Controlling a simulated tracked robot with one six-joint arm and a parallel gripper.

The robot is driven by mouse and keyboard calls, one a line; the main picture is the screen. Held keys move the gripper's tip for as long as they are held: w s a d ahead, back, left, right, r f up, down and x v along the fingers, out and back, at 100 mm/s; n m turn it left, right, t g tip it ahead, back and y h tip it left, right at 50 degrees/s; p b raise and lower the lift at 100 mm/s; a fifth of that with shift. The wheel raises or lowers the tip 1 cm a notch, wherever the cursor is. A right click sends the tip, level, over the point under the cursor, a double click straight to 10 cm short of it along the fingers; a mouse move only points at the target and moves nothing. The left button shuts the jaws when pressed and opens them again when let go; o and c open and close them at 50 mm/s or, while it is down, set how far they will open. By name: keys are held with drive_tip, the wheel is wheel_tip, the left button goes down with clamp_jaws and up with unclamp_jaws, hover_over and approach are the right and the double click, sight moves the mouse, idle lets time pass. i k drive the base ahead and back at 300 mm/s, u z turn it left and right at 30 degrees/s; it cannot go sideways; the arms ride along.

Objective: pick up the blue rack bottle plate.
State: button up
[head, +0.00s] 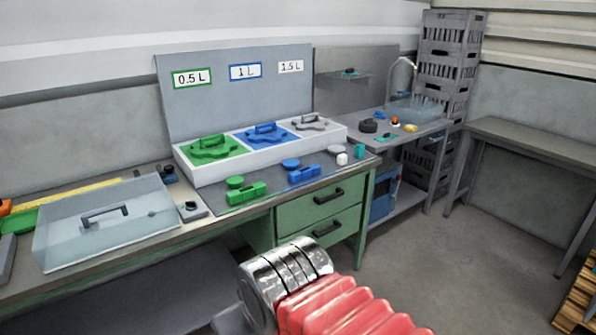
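The blue bottle plate (266,137) lies in the middle bay of the white rack (225,174), below the 1 L label (245,71). It has a raised handle on top. A green plate (212,150) lies in the bay to its left and a grey plate (311,124) in the bay to its right. Part of my arm, with a chrome joint and red bellows, shows at the bottom, in front of the bench and apart from the rack. My gripper's fingers are not visible.
In front of the rack are a green block (246,193), a blue block (304,174), round caps and small cups. A clear lidded box (108,232) stands at the left. A sink counter (395,133) and stacked crates (447,65) are behind right.

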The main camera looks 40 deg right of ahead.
sight(291, 165)
drive_tip(key=k, duration=0.75)
drive_tip(key=z, duration=0.55)
drive_tip(key=i, duration=2)
drive_tip(key=u, duration=0.75)
drive_tip(key=i, duration=0.35)
drive_tip(key=u, duration=0.2)
